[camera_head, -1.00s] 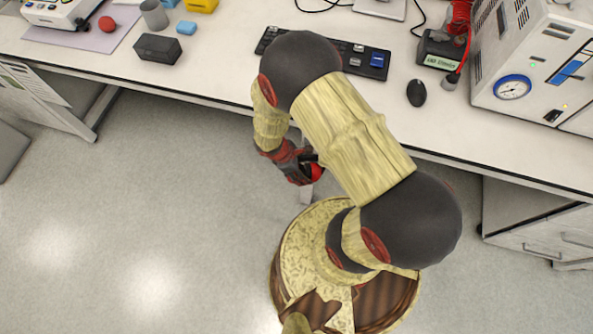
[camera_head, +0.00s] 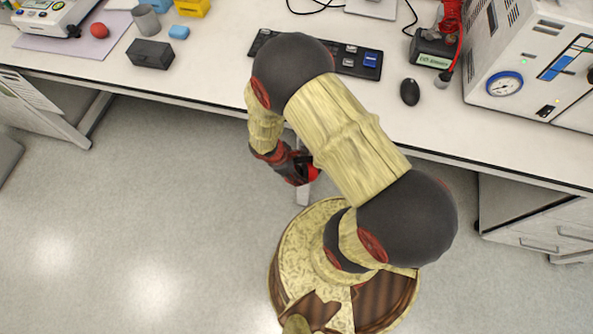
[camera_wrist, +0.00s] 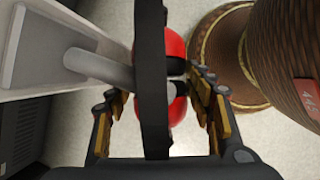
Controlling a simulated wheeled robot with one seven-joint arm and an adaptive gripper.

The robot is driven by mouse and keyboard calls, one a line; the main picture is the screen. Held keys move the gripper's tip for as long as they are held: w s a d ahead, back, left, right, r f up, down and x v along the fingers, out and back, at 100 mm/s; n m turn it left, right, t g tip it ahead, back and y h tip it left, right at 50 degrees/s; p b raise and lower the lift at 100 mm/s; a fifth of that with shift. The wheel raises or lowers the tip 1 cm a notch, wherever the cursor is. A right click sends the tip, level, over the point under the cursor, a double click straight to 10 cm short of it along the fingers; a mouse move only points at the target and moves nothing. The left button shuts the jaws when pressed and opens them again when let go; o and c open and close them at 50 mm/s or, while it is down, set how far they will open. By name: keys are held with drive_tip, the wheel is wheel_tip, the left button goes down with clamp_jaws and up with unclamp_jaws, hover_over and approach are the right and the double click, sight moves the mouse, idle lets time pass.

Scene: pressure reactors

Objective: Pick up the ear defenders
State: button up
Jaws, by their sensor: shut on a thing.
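The ear defenders have red cups and a black headband. In the wrist view the ear defenders (camera_wrist: 174,52) sit between the fingers of my gripper (camera_wrist: 165,105), with the dark band running upright through the picture in front of the cups. My gripper is shut on them. In the head view my gripper (camera_head: 297,168) hangs in front of the bench edge, below bench-top height, partly hidden by my forearm. A small red part of the ear defenders (camera_head: 313,173) shows beside it; the remainder is hidden.
The white bench (camera_head: 215,75) runs across behind my arm. On it are a keyboard (camera_head: 372,62), a mouse (camera_head: 410,92), a dark box (camera_head: 150,54), a red ball (camera_head: 99,30) and a reactor unit with a gauge (camera_head: 504,84). The floor at left is clear.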

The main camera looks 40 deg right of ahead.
sight(302, 168)
drive_tip(key=shift+r+p, duration=0.35)
drive_tip(key=shift+r, duration=0.35)
wheel_tip(302, 168, up, 3)
drive_tip(key=shift+w+f+p, duration=0.1)
drive_tip(key=shift+f+p, duration=0.1)
drive_tip(key=shift+p, duration=0.6)
drive_tip(key=s+a+p, duration=0.2)
drive_tip(key=s+a, duration=0.9)
drive_tip(key=a, duration=0.3)
drive_tip(key=shift+s+f+p, duration=0.15)
drive_tip(key=shift+f+p, duration=0.15)
drive_tip(key=shift+p, duration=0.1)
drive_tip(key=shift+s, duration=0.15)
drive_tip(key=shift+f, duration=0.1)
